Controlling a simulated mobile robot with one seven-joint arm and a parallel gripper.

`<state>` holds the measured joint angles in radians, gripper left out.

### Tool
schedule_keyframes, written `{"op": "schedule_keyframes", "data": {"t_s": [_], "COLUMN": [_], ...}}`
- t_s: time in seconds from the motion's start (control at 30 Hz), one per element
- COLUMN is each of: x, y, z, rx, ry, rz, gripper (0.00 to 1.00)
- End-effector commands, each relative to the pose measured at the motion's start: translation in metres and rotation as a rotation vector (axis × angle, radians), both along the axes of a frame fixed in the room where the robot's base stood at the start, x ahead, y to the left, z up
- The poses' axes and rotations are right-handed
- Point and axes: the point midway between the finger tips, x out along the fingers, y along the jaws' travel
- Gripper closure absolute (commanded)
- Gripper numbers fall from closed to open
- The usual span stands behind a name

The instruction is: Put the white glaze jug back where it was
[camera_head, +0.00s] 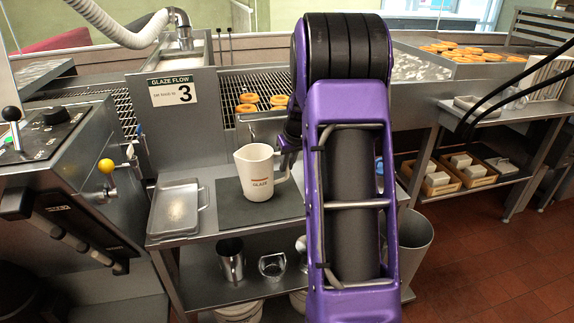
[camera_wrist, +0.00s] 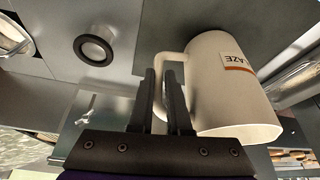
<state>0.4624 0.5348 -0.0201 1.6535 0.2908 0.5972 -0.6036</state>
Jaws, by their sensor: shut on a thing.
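The white glaze jug (camera_head: 258,172) is upright at the dark mat (camera_head: 232,207) on the steel side table, with its lettering facing out. I cannot tell for sure whether its base touches the mat. In the wrist view the jug (camera_wrist: 225,90) appears upside down, with its handle (camera_wrist: 160,95) toward my fingers. My gripper (camera_wrist: 163,78) is shut on the handle, one dark finger on each side of it. In the head view my purple arm hides most of the gripper and part of the handle.
A shallow metal tray (camera_head: 178,207) stands left of the mat. Doughnuts (camera_head: 248,100) lie on the wire rack behind. A grey bin (camera_head: 414,240) stands to the right.

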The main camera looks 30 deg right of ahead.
Motion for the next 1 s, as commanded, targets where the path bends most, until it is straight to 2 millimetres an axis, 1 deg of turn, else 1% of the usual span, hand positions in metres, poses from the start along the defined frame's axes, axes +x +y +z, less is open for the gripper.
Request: {"op": "schedule_keyframes", "data": {"t_s": [0.13, 0.17, 0.3, 0.33, 0.57, 0.7, 0.77, 0.83, 1.0], "x": [0.000, 0.000, 0.000, 0.000, 0.000, -0.001, -0.004, -0.009, -0.024], "y": [0.000, 0.000, 0.000, 0.000, 0.000, 0.000, 0.000, 0.000, 0.002], "z": [-0.004, -0.003, -0.003, -0.003, -0.002, 0.005, 0.013, 0.026, 0.061], "rx": [0.000, 0.000, 0.000, 0.000, 0.000, 0.000, -0.001, -0.002, -0.002], "ry": [0.000, 0.000, 0.000, 0.000, 0.000, -0.001, -0.002, -0.004, -0.004], "rz": [0.000, 0.000, 0.000, 0.000, 0.000, 0.000, 0.000, -0.001, -0.002], "gripper": [1.00, 0.81, 0.56, 0.55, 0.55, 0.55, 0.55, 0.55, 0.55]}}
